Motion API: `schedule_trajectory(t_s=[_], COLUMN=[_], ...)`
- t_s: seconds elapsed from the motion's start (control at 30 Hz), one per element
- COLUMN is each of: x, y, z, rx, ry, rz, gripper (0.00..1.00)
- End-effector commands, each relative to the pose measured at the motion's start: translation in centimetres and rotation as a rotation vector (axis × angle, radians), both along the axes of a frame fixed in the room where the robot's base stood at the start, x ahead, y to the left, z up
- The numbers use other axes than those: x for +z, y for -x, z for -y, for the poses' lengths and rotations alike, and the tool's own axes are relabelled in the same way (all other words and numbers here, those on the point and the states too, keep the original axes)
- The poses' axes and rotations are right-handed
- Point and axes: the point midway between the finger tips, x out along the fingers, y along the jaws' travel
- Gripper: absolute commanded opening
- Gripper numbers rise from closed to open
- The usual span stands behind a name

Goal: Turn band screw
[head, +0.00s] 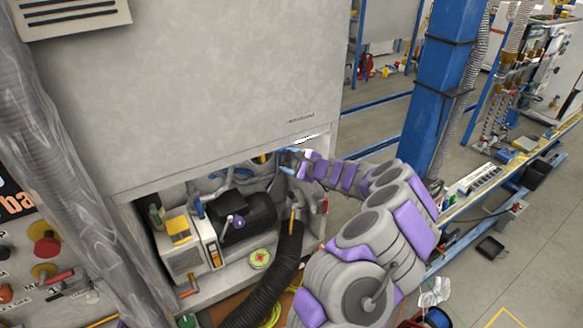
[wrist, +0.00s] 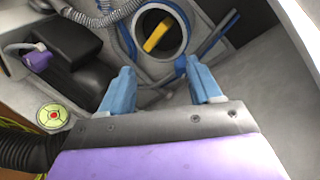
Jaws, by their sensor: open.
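My gripper (head: 287,161) reaches in under the large grey panel, with its light-blue fingers apart. In the wrist view the open gripper (wrist: 160,85) points at a round opening with a grey rim (wrist: 142,53) and a yellow handle (wrist: 158,36) inside. The handle also shows in the head view (head: 263,158). A small blue piece (wrist: 181,66) sits at the rim's lower right, just beyond the right fingertip. I cannot tell for certain which part is the band screw. Nothing is visible between the fingers.
The grey panel (head: 200,90) hangs low over the bay. A black motor (head: 247,216), a beige box (head: 182,246) and a black ribbed hose (head: 268,280) crowd the left. A red-and-green round disc (wrist: 52,115) lies left of my gripper. A blue post (head: 440,90) stands right.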

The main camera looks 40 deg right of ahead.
Motion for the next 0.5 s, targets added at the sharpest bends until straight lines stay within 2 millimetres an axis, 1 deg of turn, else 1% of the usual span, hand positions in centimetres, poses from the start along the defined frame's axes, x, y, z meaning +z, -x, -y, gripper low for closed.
schedule_trajectory(t_s=[0.1, 0.2, 0.33, 0.5], x=[0.5, 0.3, 0.4, 0.5], y=[1.3, 2.3, 3.1, 3.5], z=[-0.9, -1.1, -1.6, -1.9], rx=[0.004, 0.001, 0.001, 0.002], ry=[-0.005, -0.005, -0.004, -0.001], rz=[0.008, 0.003, 0.001, 0.003], gripper=[0.63, 0.63, 0.63, 0.63])
